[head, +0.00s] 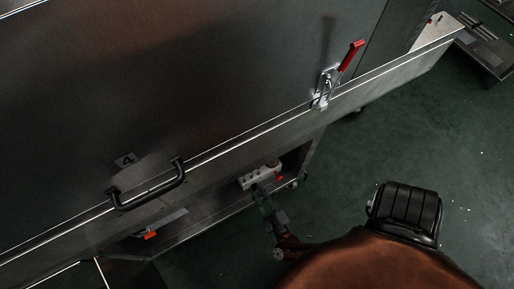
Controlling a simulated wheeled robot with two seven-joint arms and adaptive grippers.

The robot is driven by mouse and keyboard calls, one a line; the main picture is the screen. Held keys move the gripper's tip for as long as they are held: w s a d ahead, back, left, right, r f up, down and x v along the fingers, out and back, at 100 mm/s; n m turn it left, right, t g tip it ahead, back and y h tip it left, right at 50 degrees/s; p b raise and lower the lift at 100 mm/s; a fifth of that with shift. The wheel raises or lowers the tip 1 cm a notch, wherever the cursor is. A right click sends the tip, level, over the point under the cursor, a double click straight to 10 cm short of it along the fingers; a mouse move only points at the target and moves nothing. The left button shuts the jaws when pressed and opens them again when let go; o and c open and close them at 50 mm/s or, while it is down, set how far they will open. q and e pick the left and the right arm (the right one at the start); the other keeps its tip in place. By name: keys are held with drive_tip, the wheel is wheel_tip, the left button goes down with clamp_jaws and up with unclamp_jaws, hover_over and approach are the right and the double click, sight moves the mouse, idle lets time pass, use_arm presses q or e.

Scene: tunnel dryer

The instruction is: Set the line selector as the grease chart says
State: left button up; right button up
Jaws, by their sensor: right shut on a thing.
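A small pale block with round fittings (247,182), which looks like the line selector, sits low in the opening under the dark machine panel. A red part (279,177) shows at its right end. My right gripper (259,190) reaches up to the block's front edge from below right. It is shut at the block, and its fingers hide what they hold and which way the selector points. No readable grease chart shows. My left gripper is not in view.
A black bar handle (147,193) and a red-handled latch (350,56) stick out from the panel. A small plate marked A (125,160) is above the handle. An orange part (150,235) lies low at left. Green floor (370,150) is open at right.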

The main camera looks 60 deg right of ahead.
drive_tip(key=shift+f+m, duration=0.1)
drive_tip(key=shift+m, duration=0.3)
drive_tip(key=o, duration=1.1)
